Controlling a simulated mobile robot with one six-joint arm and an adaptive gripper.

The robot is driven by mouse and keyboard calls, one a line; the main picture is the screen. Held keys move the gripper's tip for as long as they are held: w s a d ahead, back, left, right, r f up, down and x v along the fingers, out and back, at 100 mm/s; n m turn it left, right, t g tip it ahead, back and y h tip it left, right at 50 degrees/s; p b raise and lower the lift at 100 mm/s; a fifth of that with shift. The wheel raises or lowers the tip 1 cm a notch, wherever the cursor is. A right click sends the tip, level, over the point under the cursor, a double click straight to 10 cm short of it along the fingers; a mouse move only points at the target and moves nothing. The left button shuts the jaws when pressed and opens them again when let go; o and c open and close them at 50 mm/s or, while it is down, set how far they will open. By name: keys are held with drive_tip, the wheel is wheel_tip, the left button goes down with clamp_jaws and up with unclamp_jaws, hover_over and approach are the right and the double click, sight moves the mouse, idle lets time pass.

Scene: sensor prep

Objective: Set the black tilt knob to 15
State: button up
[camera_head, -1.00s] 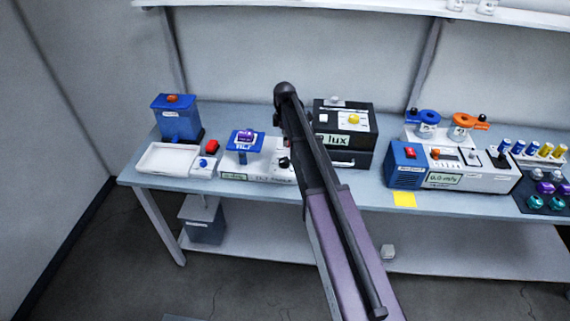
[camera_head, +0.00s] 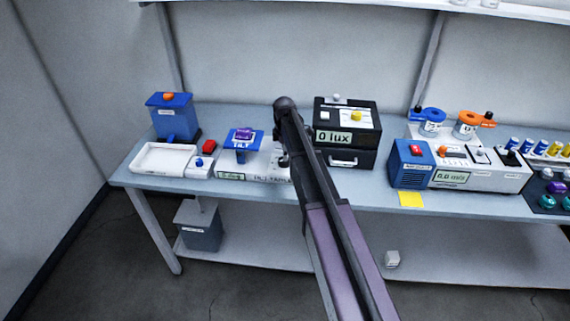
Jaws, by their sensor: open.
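The tilt stage (camera_head: 228,163) is a white box on the bench, left of my arm, with a blue plate (camera_head: 244,136) lettered TILT and a purple piece (camera_head: 243,133) on top. A black knob (camera_head: 283,160) shows at the right end of the stage, right beside my arm and partly covered by it. Its pointer and scale are too small to read. The small green display (camera_head: 231,176) on the stage front is also unreadable. My arm reaches up from the bottom across the bench; my gripper is hidden, so its place relative to the knob cannot be seen.
A black lux meter (camera_head: 347,127) reading 0 lux stands right of my arm. Left of the stage are a white tray (camera_head: 150,172), a red button (camera_head: 209,147) and a blue box (camera_head: 172,120). A blue and white instrument (camera_head: 410,160) and a yellow note (camera_head: 411,199) lie further right.

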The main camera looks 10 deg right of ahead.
drive_tip(key=shift+s+f+b, duration=0.1)
drive_tip(key=shift+f+b, duration=1.15)
drive_tip(key=shift+f, duration=0.3)
drive_tip(key=c, duration=1.1)
